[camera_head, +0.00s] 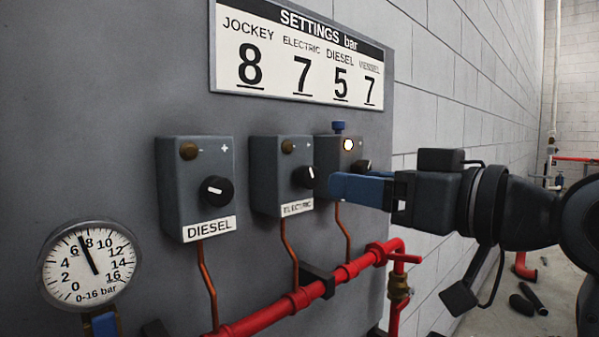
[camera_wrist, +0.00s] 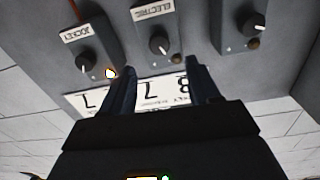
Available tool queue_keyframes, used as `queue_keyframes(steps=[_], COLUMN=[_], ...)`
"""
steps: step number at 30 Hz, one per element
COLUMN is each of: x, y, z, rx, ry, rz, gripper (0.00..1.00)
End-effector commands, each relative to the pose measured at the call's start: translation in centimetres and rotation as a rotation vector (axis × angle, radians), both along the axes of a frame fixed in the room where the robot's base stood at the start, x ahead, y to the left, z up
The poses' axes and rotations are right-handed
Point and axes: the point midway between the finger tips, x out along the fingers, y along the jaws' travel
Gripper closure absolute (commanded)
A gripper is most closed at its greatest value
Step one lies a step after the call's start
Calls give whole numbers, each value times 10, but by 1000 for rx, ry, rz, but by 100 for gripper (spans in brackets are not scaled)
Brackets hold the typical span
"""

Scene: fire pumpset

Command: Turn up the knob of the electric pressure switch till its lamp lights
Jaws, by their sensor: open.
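The electric pressure switch (camera_head: 271,177) is the middle grey box on the panel, labelled ELECTRIC. Its black knob (camera_head: 304,177) has a white pointer line, and its round lamp (camera_head: 287,146) is dull brown, unlit. My gripper (camera_head: 326,184) has blue fingers reaching in from the right, their tips close to this knob. In the wrist view the picture is upside down; the electric knob (camera_wrist: 159,43) lies just beyond the gap between the two spread fingertips (camera_wrist: 162,64), with nothing between them. Contact with the knob cannot be told. The electric lamp (camera_wrist: 177,58) is dark there too.
The jockey switch lamp (camera_head: 348,145) is lit; its box is partly hidden behind my gripper. The diesel switch (camera_head: 195,188) is at left, its lamp unlit. A settings sign (camera_head: 302,62) hangs above. A red pipe (camera_head: 340,275) and a gauge (camera_head: 89,266) are below.

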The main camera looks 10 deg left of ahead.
Motion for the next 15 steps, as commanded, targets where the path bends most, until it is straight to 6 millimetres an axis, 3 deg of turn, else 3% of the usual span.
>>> queue_keyframes(steps=[10,15], x=[7,21], y=[9,26], z=[-2,-1], rx=[-2,-3], ry=[5,6], rz=[1,1], gripper=[39,39])
